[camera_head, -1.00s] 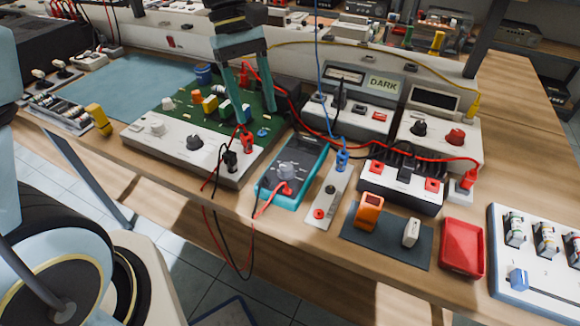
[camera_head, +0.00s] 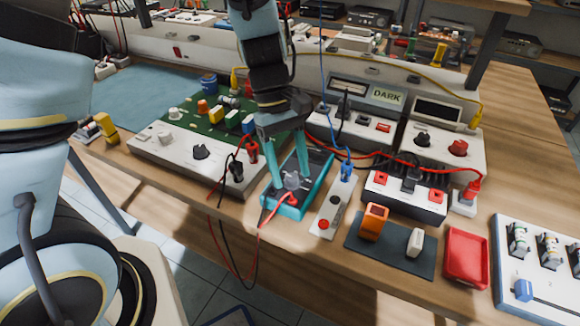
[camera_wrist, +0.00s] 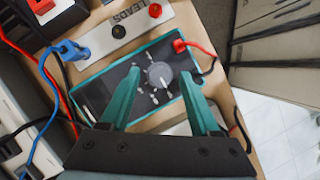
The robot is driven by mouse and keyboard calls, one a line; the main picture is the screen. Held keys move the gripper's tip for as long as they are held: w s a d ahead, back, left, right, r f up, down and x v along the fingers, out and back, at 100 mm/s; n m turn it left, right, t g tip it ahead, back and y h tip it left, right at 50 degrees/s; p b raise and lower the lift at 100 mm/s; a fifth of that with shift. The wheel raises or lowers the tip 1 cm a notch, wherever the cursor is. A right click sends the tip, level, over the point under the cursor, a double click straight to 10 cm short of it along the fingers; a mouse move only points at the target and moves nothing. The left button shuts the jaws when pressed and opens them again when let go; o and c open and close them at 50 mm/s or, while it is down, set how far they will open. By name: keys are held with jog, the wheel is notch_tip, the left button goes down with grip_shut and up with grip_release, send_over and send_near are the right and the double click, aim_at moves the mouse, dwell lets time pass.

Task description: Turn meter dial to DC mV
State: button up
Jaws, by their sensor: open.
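The teal multimeter (camera_head: 322,164) lies on the bench in the middle of the head view, with a dark face and a round grey dial (camera_head: 292,183). In the wrist view the meter (camera_wrist: 92,77) lies across the picture and its dial (camera_wrist: 159,75) shows clearly, with pale marks around it. My gripper (camera_head: 293,178) is over the meter, its two teal fingers pointing down at the dial. In the wrist view my gripper (camera_wrist: 157,78) is open, one finger on each side of the dial. Whether the fingers touch it, I cannot tell. The mark labels are too small to read.
A red lead (camera_head: 263,211) plugs into the meter near the dial. A grey strip with a red jack (camera_head: 324,223) lies right of the meter. The green circuit board unit (camera_head: 190,152) stands left. A dark mat (camera_head: 393,253) and red tray (camera_head: 466,257) lie to the right.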

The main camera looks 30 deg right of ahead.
jog(key=shift+f, duration=0.1)
grip_shut()
dwell(0.5)
